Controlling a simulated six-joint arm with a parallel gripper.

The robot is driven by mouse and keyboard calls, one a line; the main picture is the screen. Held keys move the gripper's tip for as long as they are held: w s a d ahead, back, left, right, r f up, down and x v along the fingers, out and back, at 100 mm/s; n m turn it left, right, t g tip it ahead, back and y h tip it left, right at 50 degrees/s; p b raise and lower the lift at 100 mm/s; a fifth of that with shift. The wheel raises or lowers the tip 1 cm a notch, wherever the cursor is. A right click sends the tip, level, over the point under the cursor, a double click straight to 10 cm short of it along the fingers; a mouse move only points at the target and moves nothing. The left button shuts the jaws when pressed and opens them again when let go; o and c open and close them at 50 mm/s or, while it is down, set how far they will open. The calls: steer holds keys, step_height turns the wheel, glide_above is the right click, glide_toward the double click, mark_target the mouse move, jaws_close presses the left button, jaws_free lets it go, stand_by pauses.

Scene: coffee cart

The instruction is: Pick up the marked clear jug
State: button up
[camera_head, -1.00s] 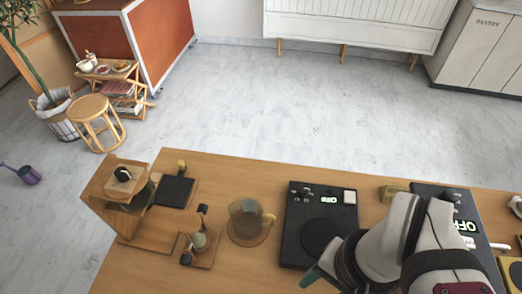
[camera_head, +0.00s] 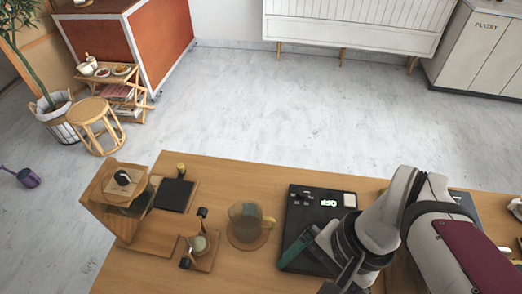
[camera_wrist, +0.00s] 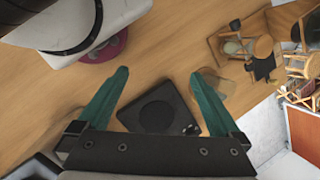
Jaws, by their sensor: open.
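The clear jug (camera_head: 246,218) is a translucent, brownish vessel with a light yellow handle. It stands upright on a round wooden coaster (camera_head: 236,243) on the table, left of the black scale in the head view. In the wrist view the jug (camera_wrist: 221,86) shows faintly behind the right teal finger, partly hidden. My gripper (camera_wrist: 160,73) is open and empty, its teal fingers wide apart above the scale. In the head view it hangs to the right of the jug, apart from it. I cannot make out a mark on the jug.
The black scale (camera_head: 304,208) with a lit display lies under my gripper. A wooden stand (camera_head: 125,200), a dark square pad (camera_head: 176,194) and a small dripper set (camera_head: 200,245) are left of the jug. Bare table lies in front of the jug.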

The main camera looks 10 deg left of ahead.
steer(key=w+a+f+m+t+y, duration=0.1)
steer(key=w+a+f+m+y, duration=0.1)
steer(key=w+m+y, duration=0.45)
steer(key=w+a+f+m+y, duration=0.15)
steer(key=w+m+y, duration=0.25)
steer(key=w, duration=0.6)
step_height(320, 180, down, 8)
steer(key=shift+h, duration=0.25)
steer(key=x, duration=0.7)
steer(key=shift+w+f, duration=0.25)
steer(key=shift+w, duration=0.15)
jaws_close()
